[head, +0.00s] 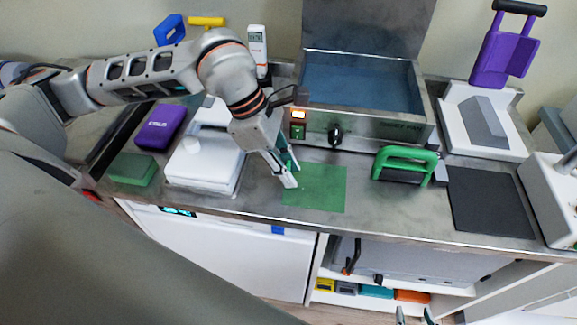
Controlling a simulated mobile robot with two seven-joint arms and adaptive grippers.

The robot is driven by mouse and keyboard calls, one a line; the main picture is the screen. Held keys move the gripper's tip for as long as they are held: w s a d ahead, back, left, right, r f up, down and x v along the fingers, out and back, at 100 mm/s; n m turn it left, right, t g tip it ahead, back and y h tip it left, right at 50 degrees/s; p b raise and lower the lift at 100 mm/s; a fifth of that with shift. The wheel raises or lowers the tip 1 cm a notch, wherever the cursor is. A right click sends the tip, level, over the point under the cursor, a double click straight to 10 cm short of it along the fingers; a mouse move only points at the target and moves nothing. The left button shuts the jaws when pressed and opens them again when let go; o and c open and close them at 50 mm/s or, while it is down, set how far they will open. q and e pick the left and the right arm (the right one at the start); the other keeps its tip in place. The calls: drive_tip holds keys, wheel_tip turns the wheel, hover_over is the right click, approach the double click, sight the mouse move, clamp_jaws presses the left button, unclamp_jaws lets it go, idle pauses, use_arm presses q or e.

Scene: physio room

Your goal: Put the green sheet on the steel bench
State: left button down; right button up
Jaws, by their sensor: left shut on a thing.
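The green sheet (322,190) is a flat square over the front middle of the steel bench (395,212). It looks level and at or very close to the bench top; I cannot tell whether it fully touches. My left gripper (288,176) reaches down at the sheet's left side and is shut on it, its fingers hiding part of that edge. Two fingertips of my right gripper (415,317) show at the bottom edge of the view, apart and with nothing between them, low in front of the bench.
A steel tank (360,125) with a knob stands behind the sheet. A green-handled tool (405,160) and a black sheet (490,203) lie to the right. A white device (205,165), a green block (133,169) and a purple case (160,127) are on the left.

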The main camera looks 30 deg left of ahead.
use_arm(q)
drive_tip(key=shift+f, duration=0.2)
drive_tip(key=c, duration=1.8)
unclamp_jaws()
drive_tip(key=shift+r+p, duration=0.35)
drive_tip(key=shift+r, duration=0.2)
drive_tip(key=v, duration=1.2)
drive_tip(key=shift+f, duration=0.1)
